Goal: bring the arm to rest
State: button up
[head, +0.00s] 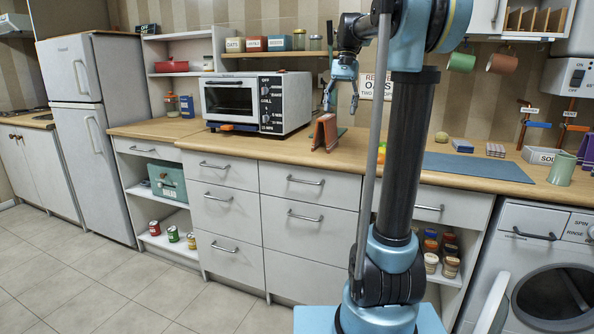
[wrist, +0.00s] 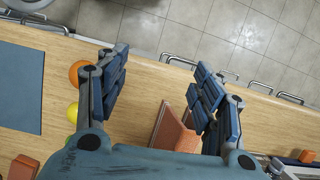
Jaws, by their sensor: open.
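My gripper (head: 341,102) hangs above the wooden counter in front of the back wall, to the right of the white toaster oven. It points downward with its fingers apart. The same stand shows in the wrist view (wrist: 170,128), low between the fingers and partly hidden by my gripper's body. My arm's column and upper links cover part of the counter in the head view.
The toaster oven (head: 257,101) stands to the left, under a shelf (head: 270,54) of tins. A blue mat (head: 470,166) lies to the right. An orange fruit (wrist: 79,72) and a yellow fruit (wrist: 72,113) are beside the left finger in the wrist view. Mugs hang at upper right.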

jog(key=s+d+f+n+t, duration=0.2)
jog(key=s+f, duration=1.2)
jog(key=f, duration=0.3)
jog(key=s+d+f+n+t+h, duration=0.1)
jog(key=s+d+f+t, duration=0.1)
jog(key=s+f, duration=1.3)
notch_tip(320, 180, down, 2)
jog(key=shift+s+d+f+n+t+h, duration=0.1)
jog(key=shift+s+d+n+t+h, duration=0.1)
jog(key=shift+n+t+h, duration=0.3)
jog(key=shift+w+f, duration=0.2)
jog(key=shift+w, duration=0.2)
